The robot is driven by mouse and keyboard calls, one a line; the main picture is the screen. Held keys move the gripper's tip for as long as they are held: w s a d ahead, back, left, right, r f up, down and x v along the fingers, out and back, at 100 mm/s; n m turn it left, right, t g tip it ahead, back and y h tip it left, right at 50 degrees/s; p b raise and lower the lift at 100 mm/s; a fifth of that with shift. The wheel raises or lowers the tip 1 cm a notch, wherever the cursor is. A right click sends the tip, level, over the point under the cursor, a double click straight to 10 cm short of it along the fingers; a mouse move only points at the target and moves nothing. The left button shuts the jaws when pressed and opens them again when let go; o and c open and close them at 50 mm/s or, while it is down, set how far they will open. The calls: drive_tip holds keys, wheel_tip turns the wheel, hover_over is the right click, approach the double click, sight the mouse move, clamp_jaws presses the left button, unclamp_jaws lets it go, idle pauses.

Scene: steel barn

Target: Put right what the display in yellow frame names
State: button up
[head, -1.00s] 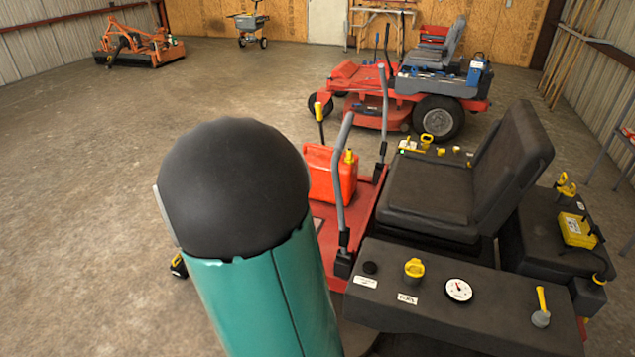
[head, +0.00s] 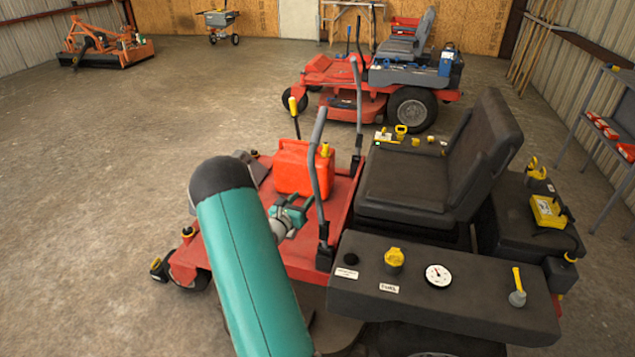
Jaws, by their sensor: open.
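A red mower with a black seat (head: 415,180) stands in front of me. On its near console are a yellow fuel cap (head: 394,258), a round white gauge (head: 438,275), a yellow-handled lever (head: 517,287) and a black knob (head: 351,259). A yellow box with a pale face (head: 548,211) sits behind the seat. I cannot tell which is the display. My gripper (head: 293,209) is open and empty in this view, near a red fuel can (head: 302,168) on the mower deck.
Grey steering levers (head: 317,170) rise close to my gripper. A second red mower (head: 385,85) stands behind. An orange implement (head: 105,45) and a spreader (head: 221,24) are at the back. A shelf (head: 607,130) is at right. The floor at left is clear.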

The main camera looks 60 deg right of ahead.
sight(317, 181)
drive_tip(key=d, duration=1.1)
drive_tip(key=shift+s+d, duration=0.15)
clamp_jaws()
